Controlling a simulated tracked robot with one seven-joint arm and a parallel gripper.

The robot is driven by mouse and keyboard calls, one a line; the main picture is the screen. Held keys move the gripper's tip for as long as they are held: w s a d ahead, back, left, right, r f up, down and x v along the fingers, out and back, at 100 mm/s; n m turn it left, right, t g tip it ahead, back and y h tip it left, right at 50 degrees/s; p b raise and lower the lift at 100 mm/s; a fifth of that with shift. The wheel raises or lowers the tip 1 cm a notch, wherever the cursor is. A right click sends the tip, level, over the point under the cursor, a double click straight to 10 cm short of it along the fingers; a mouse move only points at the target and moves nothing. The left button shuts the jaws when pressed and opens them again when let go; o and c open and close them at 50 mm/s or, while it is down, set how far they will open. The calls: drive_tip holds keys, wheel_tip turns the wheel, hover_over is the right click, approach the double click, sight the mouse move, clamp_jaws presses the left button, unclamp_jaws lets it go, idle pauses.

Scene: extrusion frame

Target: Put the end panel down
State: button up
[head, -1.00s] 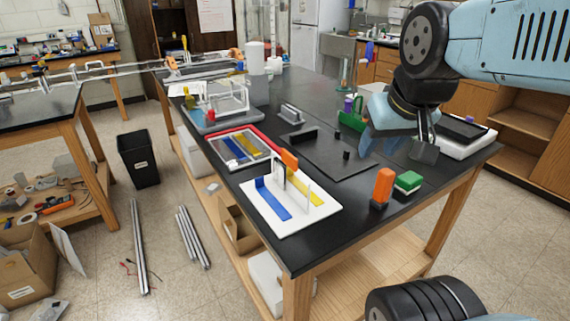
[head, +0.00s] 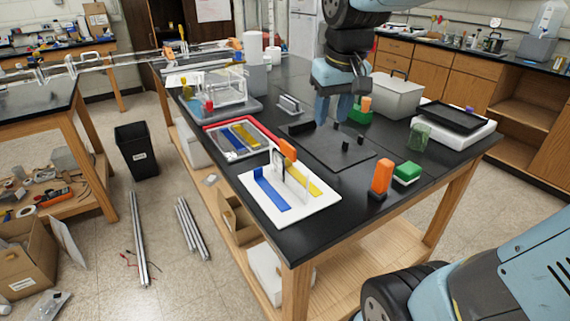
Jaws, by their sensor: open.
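My gripper (head: 334,120) points down over the far part of the dark mat (head: 335,153) in the head view. Its light blue fingers look apart, with no panel visible between them. I cannot tell for certain which thing is the end panel. A thin pale panel (head: 293,178) stands upright on a white board (head: 292,212), between a blue strip (head: 272,193) and a yellow strip (head: 304,180). An orange piece (head: 287,148) is at its far end. My gripper is behind and to the right of this board, clear of it.
A red-rimmed tray (head: 243,139) with blue and yellow strips lies behind the board. Small black blocks (head: 346,145) stand on the mat.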

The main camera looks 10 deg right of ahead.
sight(286, 144)
drive_tip(key=w+a+f+g, duration=0.1)
drive_tip(key=w+a, duration=0.1)
drive_tip(key=w, duration=0.1)
drive_tip(key=w+a+f+n+g, duration=0.1)
drive_tip(key=w+a, duration=0.1)
drive_tip(key=w, duration=0.1)
drive_tip(key=w+a+f+n, duration=0.1)
drive_tip(key=w+a+f, duration=0.1)
drive_tip(key=w+a, duration=0.1)
drive_tip(key=shift+w+f+g, duration=0.1)
drive_tip(key=shift+w+g, duration=0.1)
drive_tip(key=shift+g, duration=0.2)
drive_tip(key=shift+w+a+f, duration=0.3)
drive_tip(key=shift+w+a, duration=0.05)
wheel_tip(286, 144, down, 8)
drive_tip(key=shift+f, duration=0.25)
drive_tip(key=shift+d+f, duration=0.15)
drive_tip(key=shift+f, duration=1.15)
drive_tip(key=shift+d+f, duration=0.1)
drive_tip(key=shift+f, duration=1.2)
drive_tip(key=shift+c, duration=0.4)
drive_tip(key=shift+w, duration=0.1)
clamp_jaws()
